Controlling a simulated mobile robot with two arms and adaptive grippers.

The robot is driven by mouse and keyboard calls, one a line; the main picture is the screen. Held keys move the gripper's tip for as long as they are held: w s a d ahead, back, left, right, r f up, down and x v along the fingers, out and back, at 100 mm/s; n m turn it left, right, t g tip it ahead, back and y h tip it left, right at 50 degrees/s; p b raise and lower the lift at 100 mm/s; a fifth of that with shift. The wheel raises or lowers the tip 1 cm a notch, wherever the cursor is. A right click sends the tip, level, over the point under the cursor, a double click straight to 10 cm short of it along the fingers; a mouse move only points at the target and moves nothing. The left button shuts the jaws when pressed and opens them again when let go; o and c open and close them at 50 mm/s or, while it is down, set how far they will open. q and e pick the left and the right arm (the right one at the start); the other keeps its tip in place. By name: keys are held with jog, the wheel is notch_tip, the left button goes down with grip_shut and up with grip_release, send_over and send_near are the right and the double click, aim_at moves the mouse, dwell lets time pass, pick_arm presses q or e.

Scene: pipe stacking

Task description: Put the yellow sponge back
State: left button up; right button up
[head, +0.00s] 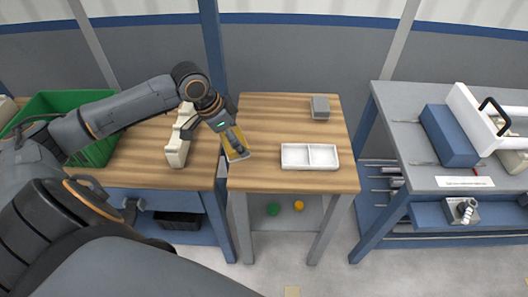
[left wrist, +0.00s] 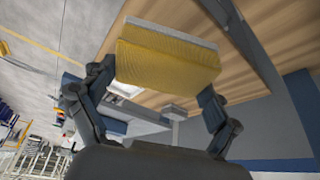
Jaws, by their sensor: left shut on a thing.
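The yellow sponge (head: 231,155) is held by my left gripper (head: 236,142) above the left part of the middle wooden table. In the left wrist view the sponge (left wrist: 165,58) sits between the two fingers (left wrist: 160,95), with a pale layer along its upper edge. My left gripper is shut on it. In the head view the gripper hides part of the sponge. My right gripper is not in view.
A white two-compartment tray (head: 309,145) and a grey block (head: 320,108) rest on the middle table (head: 270,178). A cream object (head: 180,140) and a green bin (head: 95,150) stand on the left table. A blue block (head: 449,136) sits on the right bench.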

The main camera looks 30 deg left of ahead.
pick_arm(q)
jog(key=w+d+f, duration=0.1)
jog(key=w+f, duration=0.1)
jog(key=w+d+f, duration=0.1)
jog(key=w+f, duration=0.1)
jog(key=w+d+f+p, duration=0.1)
jog(key=w+f, duration=0.1)
jog(key=shift+w+d, duration=0.1)
jog(key=shift+d, duration=0.25)
jog(key=shift+w+d+f, duration=0.15)
jog(key=shift+w+f, duration=0.2)
jog(key=shift+f, duration=0.15)
notch_tip(320, 180, down, 2)
jog(key=shift+d+f+p, duration=0.1)
jog(key=shift+f+p, duration=0.05)
jog(key=shift+p, duration=0.3)
jog(key=shift+w+f, duration=0.1)
jog(key=shift+f, duration=0.45)
jog(key=o, duration=0.8)
jog(key=v, duration=1.2)
jog(key=shift+r+b, duration=0.1)
jog(key=shift+b, duration=0.25)
